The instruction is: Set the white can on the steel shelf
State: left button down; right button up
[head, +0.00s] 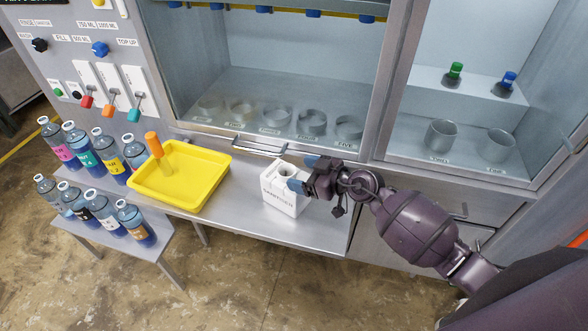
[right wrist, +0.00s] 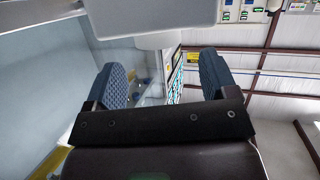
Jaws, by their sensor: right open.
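The white can (head: 283,195), a boxy container with dark lettering and a round neck on top, stands upright on the steel shelf (head: 240,205), right of the yellow tray. My right gripper (head: 304,173) is open, its blue fingertips at the right side of the can's neck. In the right wrist view the open fingers (right wrist: 165,80) stand apart, with the white can (right wrist: 150,15) at the top and its neck pointing down between them. I cannot tell whether a finger touches the neck. My left gripper is not in view.
A yellow tray (head: 205,188) holding an orange-handled tool (head: 158,150) is left of the can. Several labelled bottles (head: 107,155) stand farther left. Behind are a glass-fronted cabinet (head: 280,95) and a bar handle (head: 258,147). The shelf's right part is clear.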

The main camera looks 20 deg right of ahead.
jog(key=s+d+r+m+t+h+p, duration=0.1)
jog(key=s+d+t, duration=0.2)
jog(key=s, duration=0.2)
jog(key=s+d+r+m+t, duration=0.2)
jog(key=s, duration=0.3)
jog(key=s+d+f+m+g+h, duration=0.1)
jog(key=s+f+m+g+h, duration=0.1)
jog(key=s+f+h, duration=0.2)
jog(key=s+d+f+m+g+h, duration=0.2)
jog(key=s+f+h, duration=0.2)
jog(key=s+f, duration=0.5)
jog(key=shift+s+f+m, duration=0.25)
jog(key=shift+s+m, duration=0.15)
jog(key=shift+s, duration=0.25)
dwell(0.6)
